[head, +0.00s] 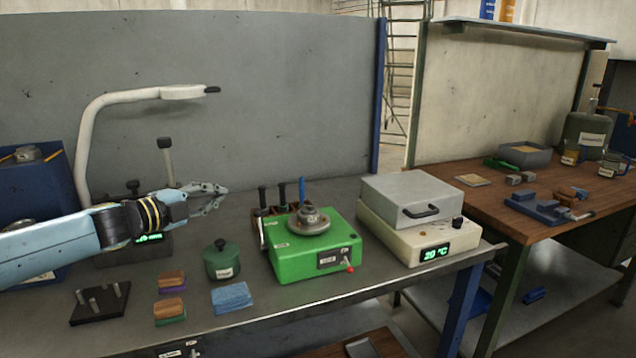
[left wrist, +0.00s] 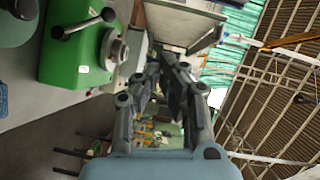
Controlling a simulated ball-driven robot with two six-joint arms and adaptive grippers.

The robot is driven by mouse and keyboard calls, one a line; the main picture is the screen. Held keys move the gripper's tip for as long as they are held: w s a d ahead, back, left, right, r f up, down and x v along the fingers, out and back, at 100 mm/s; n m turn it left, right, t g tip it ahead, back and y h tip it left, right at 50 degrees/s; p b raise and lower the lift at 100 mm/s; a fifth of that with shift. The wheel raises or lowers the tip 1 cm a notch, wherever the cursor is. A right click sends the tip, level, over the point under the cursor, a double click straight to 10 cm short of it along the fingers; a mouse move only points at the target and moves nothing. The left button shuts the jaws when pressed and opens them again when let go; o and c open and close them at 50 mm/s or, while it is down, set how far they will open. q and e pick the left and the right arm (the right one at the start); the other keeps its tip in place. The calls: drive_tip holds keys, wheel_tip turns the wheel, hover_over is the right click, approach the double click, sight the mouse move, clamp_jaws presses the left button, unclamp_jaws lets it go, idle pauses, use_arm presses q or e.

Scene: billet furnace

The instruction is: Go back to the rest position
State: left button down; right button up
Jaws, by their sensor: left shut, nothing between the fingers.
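My left arm reaches in from the left in the head view, over the grey bench (head: 230,320). My left gripper (head: 222,190) is shut and empty, raised above the bench behind the green lidded pot (head: 222,262). It points right, toward the green machine (head: 315,255). In the left wrist view the gripper's fingers (left wrist: 172,62) come together with nothing between them, and the green machine (left wrist: 75,45) shows at the upper left. My right gripper is not in view.
A white lamp arm (head: 95,110) stands behind my arm. A furnace with a display (head: 420,215) sits at the bench's right. A black pin stand (head: 100,302), wood-topped blocks (head: 170,308) and a blue cloth (head: 231,297) lie at the front. A wooden bench (head: 490,205) stands farther right.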

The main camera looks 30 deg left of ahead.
use_arm(q)
drive_tip(key=s+d+f+n+g+y, duration=0.5)
drive_tip(key=s+d+f+n, duration=0.3)
drive_tip(key=s+d+n, duration=0.35)
drive_tip(key=s+d+n+g+h, duration=0.1)
drive_tip(key=s+d+n+g, duration=0.25)
drive_tip(key=s+d, duration=0.5)
drive_tip(key=s+d+n+g+h, duration=0.15)
drive_tip(key=s+d+g, duration=0.3)
drive_tip(key=s, duration=0.75)
wheel_tip(320, 180, down, 35)
drive_tip(key=s+a+g+b, duration=0.1)
drive_tip(key=s+a+b, duration=0.15)
drive_tip(key=b, duration=0.65)
drive_tip(key=s+f+b, duration=0.3)
drive_tip(key=s+f, duration=0.5)
drive_tip(key=f, duration=0.3)
drive_tip(key=s+a+f+g+b, duration=0.1)
drive_tip(key=s+f+b, duration=0.3)
drive_tip(key=s+f, duration=0.5)
wheel_tip(320, 180, down, 4)
drive_tip(key=shift+s+r+n+g, duration=0.2)
drive_tip(key=shift+s+n+g, duration=0.05)
drive_tip(key=shift+n+g, duration=0.1)
